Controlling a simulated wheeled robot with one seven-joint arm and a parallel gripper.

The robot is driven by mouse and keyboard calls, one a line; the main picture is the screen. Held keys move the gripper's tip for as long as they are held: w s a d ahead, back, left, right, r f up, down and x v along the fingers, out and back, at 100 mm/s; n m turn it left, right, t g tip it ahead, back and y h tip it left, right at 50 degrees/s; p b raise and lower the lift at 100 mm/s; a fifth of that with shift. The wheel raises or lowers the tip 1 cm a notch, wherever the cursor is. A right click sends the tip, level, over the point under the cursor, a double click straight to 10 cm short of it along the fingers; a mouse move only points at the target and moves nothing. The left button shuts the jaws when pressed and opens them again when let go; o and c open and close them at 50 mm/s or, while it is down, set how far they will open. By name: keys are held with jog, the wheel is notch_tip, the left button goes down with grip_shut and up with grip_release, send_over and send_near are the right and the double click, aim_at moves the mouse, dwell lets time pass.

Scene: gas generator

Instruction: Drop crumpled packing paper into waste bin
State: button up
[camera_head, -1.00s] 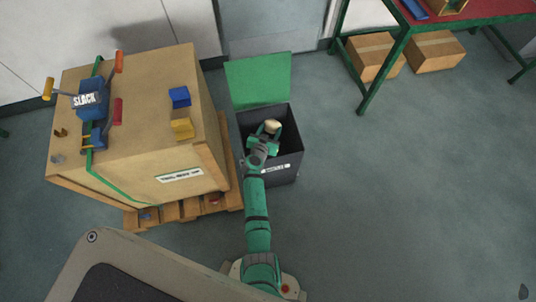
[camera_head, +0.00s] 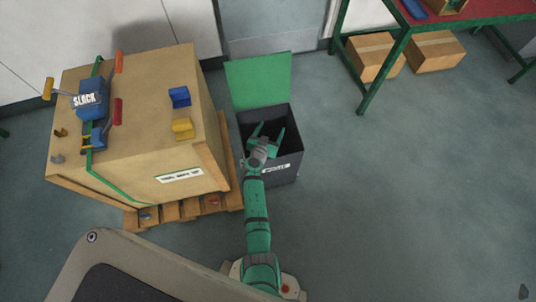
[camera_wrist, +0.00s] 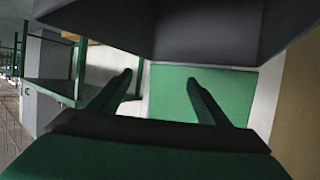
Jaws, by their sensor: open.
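The dark waste bin (camera_head: 283,176) stands on the floor beside the pallet, with its green lid (camera_head: 259,82) swung open at the back. My gripper (camera_head: 268,128) is over the bin's opening, fingers spread wide and empty. In the wrist view its two fingers (camera_wrist: 159,78) stand apart with nothing between them. A dark bin wall (camera_wrist: 200,30) fills the top of that view, and the green lid (camera_wrist: 235,95) shows beyond the fingers. The crumpled packing paper is not visible in any current frame; the bin's inside is dark and partly hidden by my gripper.
A large wooden crate (camera_head: 130,145) on a pallet (camera_head: 190,209) stands close on the left, with a blue tool (camera_head: 88,100) and clips on top. A green-legged table (camera_head: 378,75) with cardboard boxes (camera_head: 435,50) beneath is at the upper right. The floor on the right is mostly clear.

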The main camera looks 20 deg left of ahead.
jog(key=v, duration=1)
jog(key=shift+r, duration=0.1)
